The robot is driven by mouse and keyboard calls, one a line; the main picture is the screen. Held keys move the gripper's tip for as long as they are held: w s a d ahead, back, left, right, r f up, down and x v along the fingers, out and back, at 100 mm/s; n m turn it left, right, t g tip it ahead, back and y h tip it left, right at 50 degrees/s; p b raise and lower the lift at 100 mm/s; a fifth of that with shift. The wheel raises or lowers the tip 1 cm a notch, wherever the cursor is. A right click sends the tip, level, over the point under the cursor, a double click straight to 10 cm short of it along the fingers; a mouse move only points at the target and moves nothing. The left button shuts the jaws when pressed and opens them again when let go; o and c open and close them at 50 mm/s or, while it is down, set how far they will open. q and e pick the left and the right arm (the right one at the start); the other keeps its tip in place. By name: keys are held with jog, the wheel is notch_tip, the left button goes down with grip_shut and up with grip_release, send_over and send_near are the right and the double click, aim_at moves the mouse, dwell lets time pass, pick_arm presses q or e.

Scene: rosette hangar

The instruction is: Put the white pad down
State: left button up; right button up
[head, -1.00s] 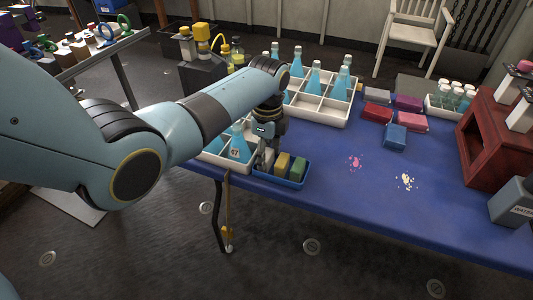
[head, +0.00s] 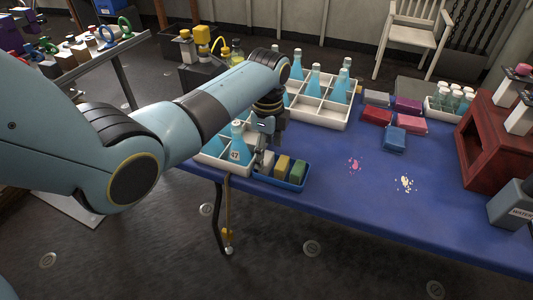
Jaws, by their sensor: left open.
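A blue tray (head: 291,185) stands at the front left edge of the blue table. In it a pale pad, which looks like the white pad (head: 267,165), sits at the left end, beside a yellow pad (head: 282,167) and a green pad (head: 298,172). My left gripper (head: 260,158) is open, pointing down at the left end of the tray, just above and beside the pale pad. Its fingers and the pad overlap in the picture, so I cannot tell whether they touch. My right gripper is not in view.
A white divided crate (head: 325,118) with blue bottles stands behind; another crate with bottles (head: 240,150) is left of the tray. Coloured packs (head: 396,138) and a red wooden stand (head: 485,145) are at right. Pink crumbs (head: 355,164) and pale crumbs (head: 406,184) lie on open table.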

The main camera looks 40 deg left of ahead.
aim_at(267, 157)
pick_arm(q)
notch_tip(267, 157, up, 10)
jog(key=p, duration=0.1)
jog(key=shift+f, duration=0.1)
dwell(0.4)
